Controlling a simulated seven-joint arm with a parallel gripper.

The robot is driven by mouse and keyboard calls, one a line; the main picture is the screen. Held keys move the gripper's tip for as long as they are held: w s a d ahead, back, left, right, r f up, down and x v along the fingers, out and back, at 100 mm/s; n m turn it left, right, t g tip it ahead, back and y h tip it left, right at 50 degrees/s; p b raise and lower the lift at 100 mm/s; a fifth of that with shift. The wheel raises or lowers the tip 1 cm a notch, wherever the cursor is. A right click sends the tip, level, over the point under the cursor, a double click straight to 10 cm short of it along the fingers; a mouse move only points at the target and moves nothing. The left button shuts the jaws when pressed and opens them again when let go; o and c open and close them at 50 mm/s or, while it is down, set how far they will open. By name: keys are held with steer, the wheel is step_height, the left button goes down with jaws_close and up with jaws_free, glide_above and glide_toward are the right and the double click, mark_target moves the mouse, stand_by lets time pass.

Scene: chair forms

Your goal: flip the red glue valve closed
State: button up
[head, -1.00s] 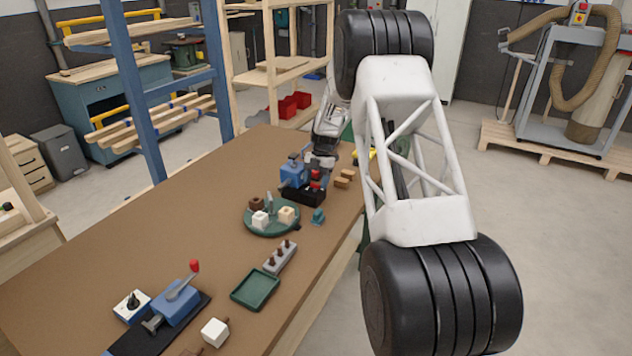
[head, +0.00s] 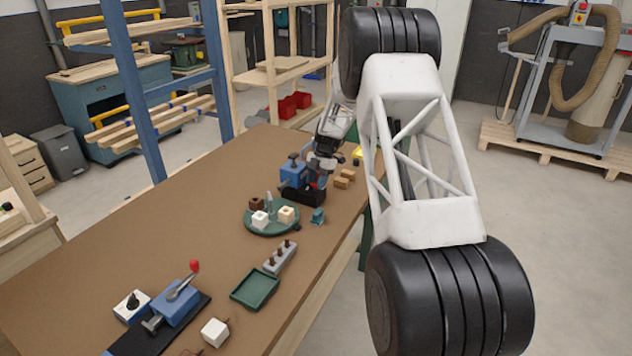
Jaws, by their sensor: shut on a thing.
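The blue glue device (head: 292,172) stands at the far part of the brown table, with a black base (head: 303,195) beside it. A small red part, which looks like the glue valve (head: 316,185), shows just below my gripper (head: 319,178). My gripper is over the black base, right of the blue device, with its fingers shut on the red valve. The fingers and the arm hide most of the valve, so its exact angle cannot be told.
A green round tray (head: 272,232) with white, cream and brown blocks stands nearer. Small wooden blocks (head: 343,178) lie right of my gripper. A teal piece (head: 318,216), a grey peg block (head: 280,257) and an empty green tray (head: 255,289) lie toward the front. A blue clamp (head: 176,301) with a red-knobbed lever stands at front left.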

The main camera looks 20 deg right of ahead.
steer(key=m+t, duration=0.1)
steer(key=m, duration=0.3)
steer(key=shift+s+t+y, duration=0.15)
steer(key=shift+t+y, duration=0.15)
steer(key=shift+t, duration=0.1)
steer(key=m+t, duration=0.1)
steer(key=m, duration=0.3)
steer(key=shift+s, duration=0.15)
steer(key=m+t, duration=0.1)
steer(key=m, duration=0.2)
steer(key=shift+m+t+h, duration=0.3)
steer(key=shift+h, duration=0.1)
steer(key=shift+s+m+t+h, duration=0.15)
steer(key=shift+m+t, duration=0.15)
steer(key=shift+m, duration=0.6)
steer(key=shift+m+t+h, duration=0.15)
steer(key=shift+m+t, duration=0.15)
steer(key=shift+m, duration=0.6)
steer(key=o, duration=0.9)
steer(key=shift+r, duration=0.15)
